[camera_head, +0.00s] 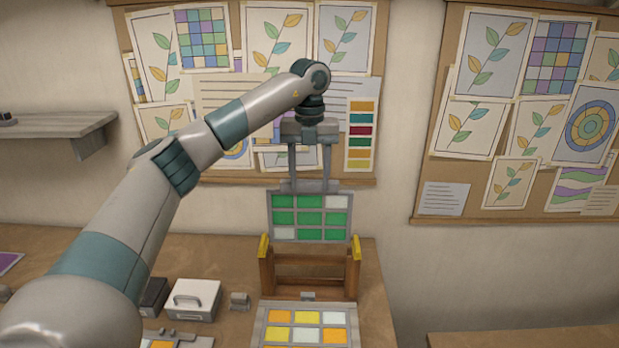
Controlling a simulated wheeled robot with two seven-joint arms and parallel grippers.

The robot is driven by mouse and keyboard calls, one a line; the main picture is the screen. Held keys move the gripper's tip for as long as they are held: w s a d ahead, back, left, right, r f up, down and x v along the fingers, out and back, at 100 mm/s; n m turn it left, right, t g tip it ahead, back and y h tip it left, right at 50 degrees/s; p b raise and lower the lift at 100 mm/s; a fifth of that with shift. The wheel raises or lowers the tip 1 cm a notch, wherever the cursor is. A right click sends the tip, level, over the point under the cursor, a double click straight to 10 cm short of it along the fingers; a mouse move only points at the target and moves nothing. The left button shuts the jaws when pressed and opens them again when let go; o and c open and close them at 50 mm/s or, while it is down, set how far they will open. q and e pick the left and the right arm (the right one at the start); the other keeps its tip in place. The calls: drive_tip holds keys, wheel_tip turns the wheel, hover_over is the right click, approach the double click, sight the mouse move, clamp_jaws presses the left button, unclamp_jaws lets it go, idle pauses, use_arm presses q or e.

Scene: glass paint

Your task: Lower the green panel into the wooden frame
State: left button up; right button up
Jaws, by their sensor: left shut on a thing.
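The green panel (310,217) is a grey-framed grid of green panes with a few pale ones. It hangs upright in my left gripper (309,184), which is shut on its top edge. The wooden frame (266,275) stands on the bench directly below, with yellow-topped posts at left and right. My right gripper is not in view.
A panel with yellow and orange panes (306,325) is in front of the frame. A white box with a handle (193,299) and a small grey block (239,301) are to the left. A wall shelf (60,128) juts out at left. Pinboards cover the wall behind.

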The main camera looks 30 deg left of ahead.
use_arm(q)
drive_tip(key=shift+f, duration=0.45)
drive_tip(key=shift+f+b, duration=0.55)
drive_tip(key=shift+b, duration=0.1)
drive_tip(key=shift+f, duration=0.15)
idle(0.9)
drive_tip(key=shift+f, duration=0.35)
idle(0.6)
drive_tip(key=shift+f, duration=0.35)
idle(0.5)
drive_tip(key=shift+f+b, duration=0.2)
drive_tip(key=shift+b, duration=0.2)
